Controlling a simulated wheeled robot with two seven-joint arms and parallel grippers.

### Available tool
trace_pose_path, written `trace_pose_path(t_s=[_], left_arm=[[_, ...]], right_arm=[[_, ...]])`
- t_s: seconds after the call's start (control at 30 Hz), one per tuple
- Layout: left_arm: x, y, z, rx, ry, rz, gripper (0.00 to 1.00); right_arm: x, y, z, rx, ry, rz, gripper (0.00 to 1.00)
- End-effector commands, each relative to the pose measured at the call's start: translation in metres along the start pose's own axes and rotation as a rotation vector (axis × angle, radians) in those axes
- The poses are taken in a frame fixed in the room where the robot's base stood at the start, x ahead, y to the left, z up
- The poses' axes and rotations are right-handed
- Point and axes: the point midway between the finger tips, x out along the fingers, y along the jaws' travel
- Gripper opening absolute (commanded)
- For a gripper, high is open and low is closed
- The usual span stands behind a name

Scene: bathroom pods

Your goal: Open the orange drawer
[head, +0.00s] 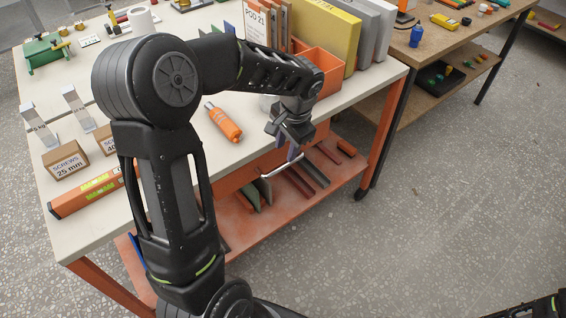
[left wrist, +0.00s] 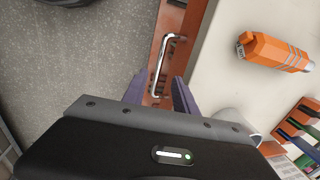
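The orange drawer (head: 256,163) sits under the near edge of the white tabletop and looks closed. Its silver bar handle (head: 283,168) stands out from the front. My left gripper (head: 293,152) points down at the drawer from above the table's edge. In the left wrist view the handle (left wrist: 163,65) runs along the orange drawer front (left wrist: 171,28). The purple fingers of the left gripper (left wrist: 160,85) are apart, one on each side of the handle's near end. I cannot tell whether they touch it. My right gripper is not visible; only a dark arm part shows at the bottom right.
On the white tabletop (head: 80,225) lie an orange cylindrical tool (head: 224,122), an orange level (head: 88,190) and screw boxes (head: 65,161). An orange bin (head: 318,72) and binders (head: 325,32) stand at the back. A lower shelf (head: 285,207) holds several parts. The floor at right is clear.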

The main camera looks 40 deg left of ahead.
Motion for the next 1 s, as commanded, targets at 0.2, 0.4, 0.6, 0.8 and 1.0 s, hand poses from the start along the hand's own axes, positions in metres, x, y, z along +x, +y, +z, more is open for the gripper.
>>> trace_pose_path(t_s=[0.2, 0.4, 0.6, 0.8, 1.0], left_arm=[[0.019, 0.0, 0.001, 0.0, -0.005, 0.002, 0.34], [0.05, 0.001, 0.002, 0.001, -0.005, 0.004, 0.34], [0.074, 0.002, 0.001, 0.001, -0.003, 0.004, 0.34], [0.078, 0.001, 0.0, 0.0, 0.0, 0.003, 0.34], [0.078, 0.001, 0.0, 0.0, 0.0, 0.003, 0.29]], right_arm=[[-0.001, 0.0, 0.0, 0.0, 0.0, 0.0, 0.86], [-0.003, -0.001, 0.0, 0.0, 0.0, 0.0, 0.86], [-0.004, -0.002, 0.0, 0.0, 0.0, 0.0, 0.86], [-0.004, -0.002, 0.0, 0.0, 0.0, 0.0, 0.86], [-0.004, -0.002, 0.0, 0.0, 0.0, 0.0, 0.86]])
